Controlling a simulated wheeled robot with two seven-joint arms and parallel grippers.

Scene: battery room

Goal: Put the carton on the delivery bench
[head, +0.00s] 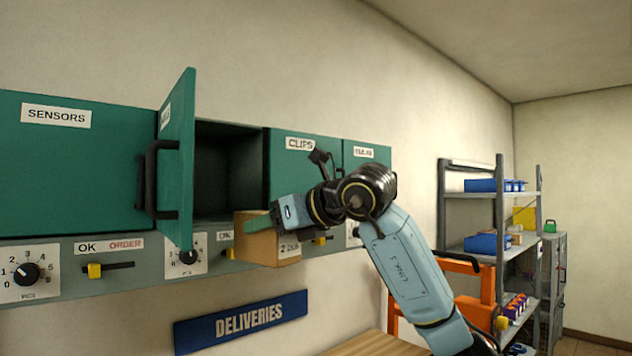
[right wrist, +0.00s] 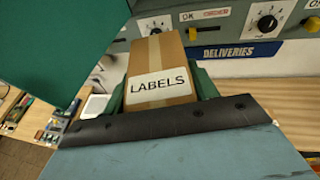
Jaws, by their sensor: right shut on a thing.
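The brown carton (head: 268,250) is held in the air in front of the open cabinet compartment, below its opening. In the right wrist view the carton (right wrist: 158,60) shows a tape strip and a white label reading LABELS. My right gripper (head: 262,224) is shut on it, with a green finger on each side in the right wrist view (right wrist: 160,90). A wooden bench top (head: 375,345) shows at the bottom of the head view, below the blue DELIVERIES sign (head: 242,321). The carton is apart from it. My left gripper is not in view.
A green cabinet door (head: 180,160) stands open, left of the empty-looking dark compartment (head: 228,172). A panel of dials and yellow sliders (head: 80,268) runs beneath. An orange frame (head: 480,310) and grey shelves (head: 500,195) with blue bins stand at the right.

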